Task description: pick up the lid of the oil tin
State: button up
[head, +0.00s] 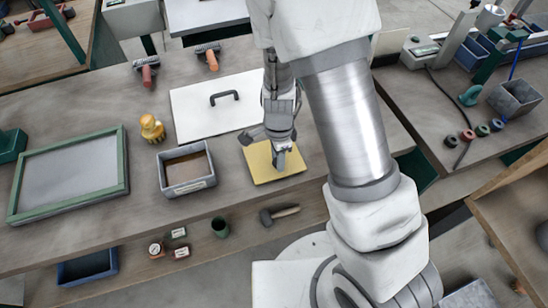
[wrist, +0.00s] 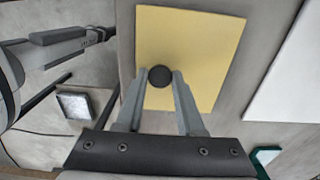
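A small dark round piece (wrist: 160,76), which looks like the lid, shows off-centre over a yellow panel (wrist: 215,45) in the wrist view. I cannot tell whether it is fixed to the panel or separate. My gripper (wrist: 160,78) has one finger against each side of it, with no visible gap. In the head view my gripper (head: 281,163) is over the yellow panel (head: 258,168), and the round piece is hidden. A grey open container (head: 189,188) with brown contents stands to the left. I cannot tell for sure which vessel is the oil tin.
A white board with a black handle (head: 195,120) lies behind the panel.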

grip_shut()
jog(key=shift+r, duration=0.1)
jog(key=shift+r, duration=0.4)
jog(key=r, duration=0.3)
jog(key=shift+s+d+r+p, duration=0.25)
jog(key=shift+s+r+p, duration=0.05)
jog(key=shift+s+r, duration=0.1)
jog(key=s+d+r, duration=0.6)
jog(key=s, duration=0.2)
jog(key=shift+s+b, duration=0.4)
jog(key=shift+b, duration=0.05)
